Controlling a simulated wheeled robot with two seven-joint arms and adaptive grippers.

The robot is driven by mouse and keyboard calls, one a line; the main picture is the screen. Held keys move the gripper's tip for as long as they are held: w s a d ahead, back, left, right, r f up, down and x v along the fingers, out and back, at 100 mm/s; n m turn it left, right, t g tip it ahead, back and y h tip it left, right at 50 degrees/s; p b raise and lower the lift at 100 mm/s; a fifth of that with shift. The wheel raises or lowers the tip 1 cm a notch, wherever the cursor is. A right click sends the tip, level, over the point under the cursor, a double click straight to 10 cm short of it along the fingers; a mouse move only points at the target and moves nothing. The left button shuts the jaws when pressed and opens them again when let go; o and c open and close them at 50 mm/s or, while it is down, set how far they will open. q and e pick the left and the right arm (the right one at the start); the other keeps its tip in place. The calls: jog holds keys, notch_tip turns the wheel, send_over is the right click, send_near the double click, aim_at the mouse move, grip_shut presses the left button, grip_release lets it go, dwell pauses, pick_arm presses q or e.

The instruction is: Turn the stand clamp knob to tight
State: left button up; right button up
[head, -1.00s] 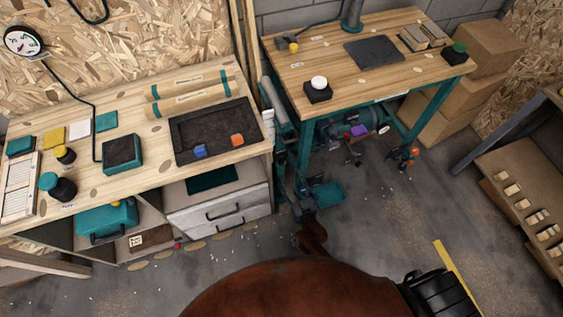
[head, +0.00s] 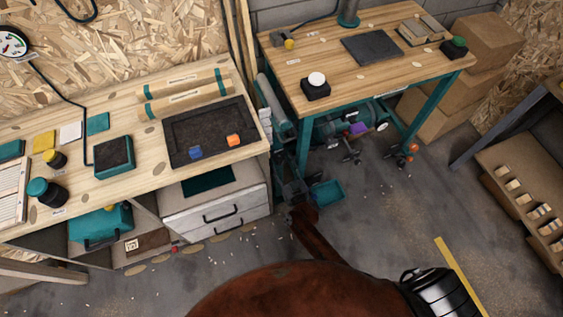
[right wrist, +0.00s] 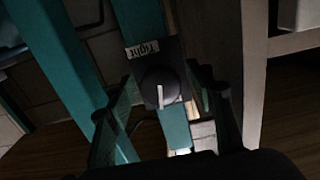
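The knob (right wrist: 158,90) is a dark round knob with a white pointer line, on a dark square plate (right wrist: 172,52) fixed to a teal post (right wrist: 142,20). The pointer points toward the bottom of the right wrist view. A white label (right wrist: 142,49) at the plate's upper left appears to read "tight". My right gripper (right wrist: 160,82) is open, with one finger on each side of the knob; I cannot tell whether they touch it. In the head view my right gripper (head: 292,188) is small and dark by the benches, and the knob cannot be made out. My left gripper is not in view.
A wooden workbench (head: 60,200) with drawers stands at the left. A teal-legged table (head: 365,80) stands at the back, with a teal bin (head: 327,193) on the floor before it. A shelf (head: 535,190) with small blocks is at the right.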

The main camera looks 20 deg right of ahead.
jog(key=c, duration=1)
